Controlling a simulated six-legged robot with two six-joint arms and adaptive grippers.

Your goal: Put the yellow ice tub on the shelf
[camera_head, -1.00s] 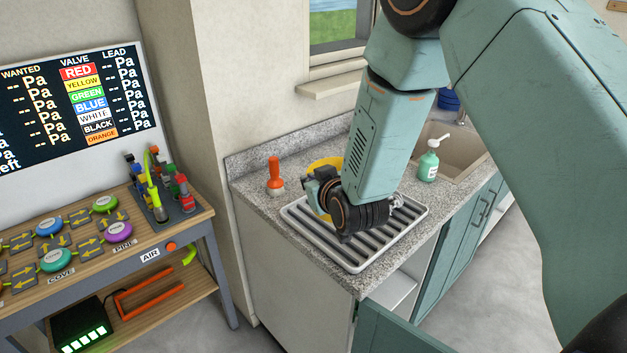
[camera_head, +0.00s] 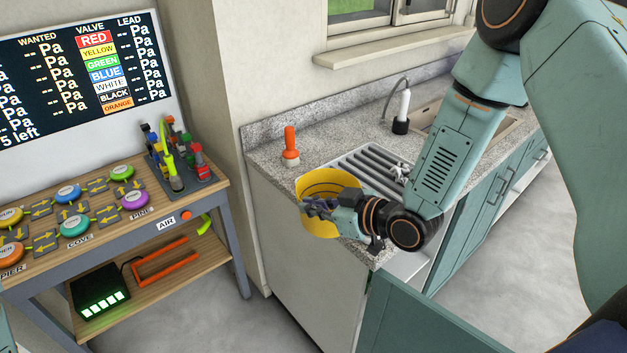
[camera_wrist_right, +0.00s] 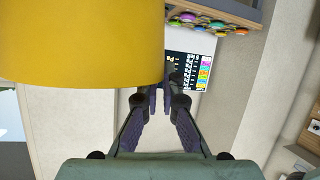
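The yellow ice tub (camera_head: 328,183) shows over the left front corner of the granite counter. It covers part of the drying rack, and its underside is hidden. It also fills the upper left of the right wrist view (camera_wrist_right: 80,42). My right gripper (camera_head: 318,208) is in front of the tub, its fingers against the tub's wall. In the right wrist view the fingers (camera_wrist_right: 165,92) are close together at the tub's edge; the exact contact is partly hidden. The wooden bench at left has a lower shelf (camera_head: 150,278). My left gripper is not in view.
The grey ribbed drying rack (camera_head: 372,168) and an orange-handled tool (camera_head: 290,148) are on the counter. A teal cabinet door (camera_head: 420,318) stands open below. The bench's lower shelf holds a black box (camera_head: 100,298) and an orange frame (camera_head: 165,260). Grey floor lies between.

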